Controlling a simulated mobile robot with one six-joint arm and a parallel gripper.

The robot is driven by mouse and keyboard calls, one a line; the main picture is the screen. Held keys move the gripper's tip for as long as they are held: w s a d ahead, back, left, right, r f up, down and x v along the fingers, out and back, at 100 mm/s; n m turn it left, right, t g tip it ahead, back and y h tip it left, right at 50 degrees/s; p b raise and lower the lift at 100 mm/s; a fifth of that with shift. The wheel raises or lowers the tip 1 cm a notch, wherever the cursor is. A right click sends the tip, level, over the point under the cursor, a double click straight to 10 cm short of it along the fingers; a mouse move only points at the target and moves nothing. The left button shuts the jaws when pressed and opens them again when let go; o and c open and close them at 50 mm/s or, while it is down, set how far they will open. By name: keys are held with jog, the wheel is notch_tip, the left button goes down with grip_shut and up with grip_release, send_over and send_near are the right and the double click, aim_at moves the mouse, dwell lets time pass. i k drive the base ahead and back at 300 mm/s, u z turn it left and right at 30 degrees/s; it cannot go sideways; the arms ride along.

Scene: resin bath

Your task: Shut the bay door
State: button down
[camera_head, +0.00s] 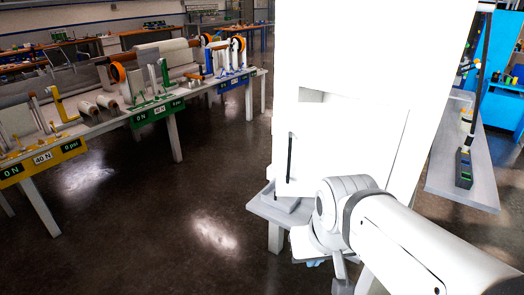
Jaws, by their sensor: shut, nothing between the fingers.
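A tall white machine (350,45) stands at the centre right. A white door panel (308,160) with a black upright bar handle (290,157) is on its lower front. A shaded gap (311,95) shows above the panel, so the door looks open, but I cannot tell how far. My white arm reaches in from the lower right and covers the door's lower right part. Its grey joint is close in front of the panel; I cannot tell whether they touch. I cannot make out my gripper's fingers.
A pale grey bench (262,207) extends under the machine. Left, a long bench carries rollers and stands, with a yellow display (42,157), a green display (157,112) and a blue display (233,83). A grey table (465,185) stands right. The dark floor (190,200) between benches is clear.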

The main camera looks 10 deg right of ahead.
aim_at(316, 142)
jog(key=k, duration=1.15)
jog(key=u, duration=0.65)
jog(key=i, duration=2.3)
jog(key=z, duration=0.9)
